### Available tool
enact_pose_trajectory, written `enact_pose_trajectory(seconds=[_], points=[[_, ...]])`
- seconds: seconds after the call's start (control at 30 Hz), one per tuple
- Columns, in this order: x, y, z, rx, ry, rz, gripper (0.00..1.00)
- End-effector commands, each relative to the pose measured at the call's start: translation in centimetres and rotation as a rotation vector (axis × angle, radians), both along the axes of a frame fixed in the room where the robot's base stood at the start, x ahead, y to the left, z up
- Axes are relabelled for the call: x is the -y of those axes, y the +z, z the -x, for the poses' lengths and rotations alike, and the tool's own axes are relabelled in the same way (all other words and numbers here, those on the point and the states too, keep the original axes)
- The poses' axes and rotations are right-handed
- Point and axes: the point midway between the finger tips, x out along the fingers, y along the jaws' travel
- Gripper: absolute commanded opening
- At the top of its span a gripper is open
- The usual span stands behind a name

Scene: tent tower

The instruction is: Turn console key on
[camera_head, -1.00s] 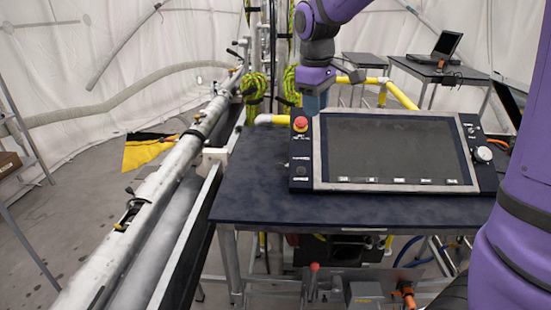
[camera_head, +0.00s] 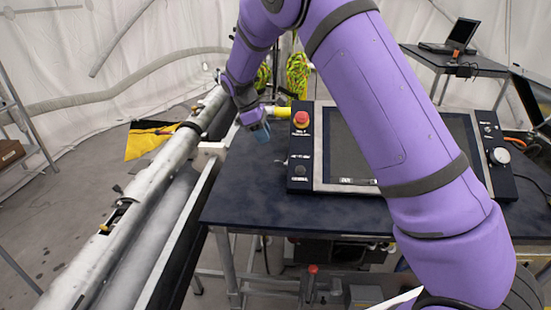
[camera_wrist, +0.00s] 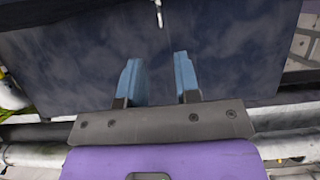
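The console (camera_head: 318,172) is a dark panel with a grey-framed screen, on a dark blue table (camera_head: 240,190). Its left strip carries a red button (camera_head: 301,119) and a small dark round control (camera_head: 300,170) lower down. I cannot tell whether that control is the key. My gripper (camera_head: 262,133) is over the table's far left part, left of the console and apart from it. In the wrist view its two blue fingers (camera_wrist: 157,75) are spread with nothing between them. A small pale metallic piece (camera_wrist: 159,14) shows at the top edge there. My arm hides much of the screen.
A white knob (camera_head: 499,156) is on the console's right strip. A long metal pipe (camera_head: 150,195) runs along the table's left side. A laptop (camera_head: 455,38) stands on another table at back right. The table's front left is bare.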

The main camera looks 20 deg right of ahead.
Motion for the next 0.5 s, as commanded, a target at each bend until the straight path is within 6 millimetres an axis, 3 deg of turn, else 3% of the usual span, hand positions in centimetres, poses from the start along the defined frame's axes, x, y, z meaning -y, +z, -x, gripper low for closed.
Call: enact_pose_trajectory(seconds=[0.5], points=[[3.0, -7.6, 1.3, -0.002, -0.002, 0.000, 0.30]])
